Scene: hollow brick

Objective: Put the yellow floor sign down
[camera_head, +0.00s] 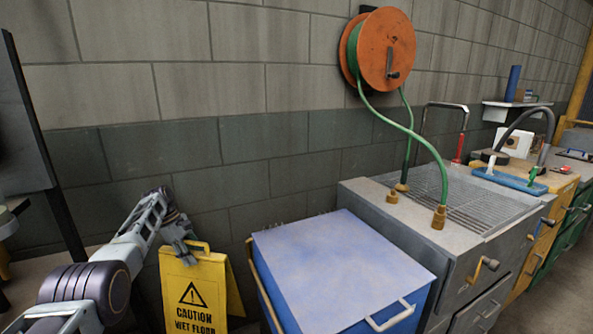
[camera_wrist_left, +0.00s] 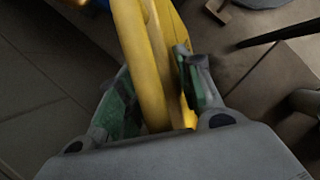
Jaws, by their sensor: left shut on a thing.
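The yellow floor sign (camera_head: 196,290) reads "CAUTION WET FLOOR" and is at the lower left of the head view, beside the wall. It stands upright, with its second panel spread a little behind it. My left gripper (camera_head: 184,243) is at the sign's top, by its handle. In the left wrist view the gripper (camera_wrist_left: 155,108) is shut on the yellow sign (camera_wrist_left: 150,50), which lies between its green-padded fingers. The foot of the sign is cut off in the head view, so I cannot tell whether it touches the floor. My right gripper is not in view.
A blue cart (camera_head: 335,262) stands just right of the sign. A grey sink unit (camera_head: 365,215) and a wooden bench (camera_head: 553,180) continue to the right. An orange hose reel (camera_head: 386,48) hangs on the brick wall. A dark panel (camera_head: 22,125) is at the left.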

